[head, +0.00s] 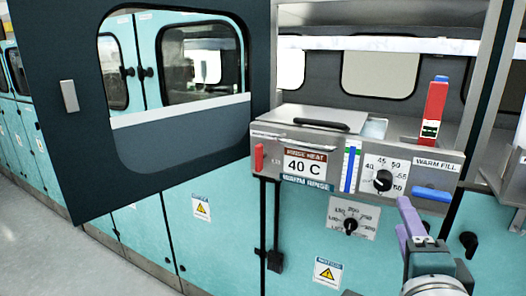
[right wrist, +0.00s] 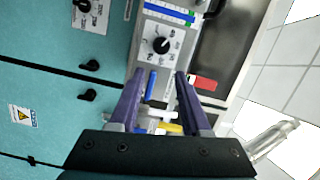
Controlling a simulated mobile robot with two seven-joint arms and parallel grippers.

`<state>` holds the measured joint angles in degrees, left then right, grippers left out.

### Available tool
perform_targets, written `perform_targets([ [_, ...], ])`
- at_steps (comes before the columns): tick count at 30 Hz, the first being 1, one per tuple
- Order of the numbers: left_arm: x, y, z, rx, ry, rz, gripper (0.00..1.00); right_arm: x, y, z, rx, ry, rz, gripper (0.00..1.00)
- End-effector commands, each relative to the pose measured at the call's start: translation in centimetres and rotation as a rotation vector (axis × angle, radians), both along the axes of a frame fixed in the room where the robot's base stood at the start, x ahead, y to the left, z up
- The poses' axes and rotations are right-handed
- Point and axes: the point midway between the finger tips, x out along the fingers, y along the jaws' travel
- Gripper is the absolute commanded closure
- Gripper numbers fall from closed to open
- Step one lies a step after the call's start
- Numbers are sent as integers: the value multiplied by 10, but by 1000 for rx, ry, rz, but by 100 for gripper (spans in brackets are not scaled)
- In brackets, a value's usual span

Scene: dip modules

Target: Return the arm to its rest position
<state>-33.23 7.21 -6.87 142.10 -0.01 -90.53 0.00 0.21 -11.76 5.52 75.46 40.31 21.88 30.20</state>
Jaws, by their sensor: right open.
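My right gripper (head: 408,212) is at the lower right of the head view, in front of the teal cabinet and below the blue handle (head: 431,194) of the warm rinse module. Its purple fingers also show in the right wrist view (right wrist: 158,82), apart, with nothing held between them. Past the fingers, the wrist view shows the blue handle (right wrist: 151,84) and a red block (right wrist: 202,82); I cannot tell their exact distance from the fingertips. My left gripper is not in view.
The module's front panel (head: 270,185) carries a dial (head: 383,181) and a red lever (head: 259,157). A tall red handle (head: 434,108) stands at its right. A dark windowed panel (head: 60,130) stands at the left. Black knobs (head: 468,243) stick out near my gripper.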

Motion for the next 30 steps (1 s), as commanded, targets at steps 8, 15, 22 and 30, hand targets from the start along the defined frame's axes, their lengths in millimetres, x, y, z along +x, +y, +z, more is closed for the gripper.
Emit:
perform_targets([
  [8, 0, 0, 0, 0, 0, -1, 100, -52, 75, -23, -545, 401, 621, 52],
  [15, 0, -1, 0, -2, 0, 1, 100, -162, 77, -54, -966, 832, 1022, 52],
  [22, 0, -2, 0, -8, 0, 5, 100, -263, 42, -45, -1182, 1196, 1260, 52],
  [30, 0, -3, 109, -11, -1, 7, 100, -262, 42, 62, -1176, 1198, 1259, 52],
])
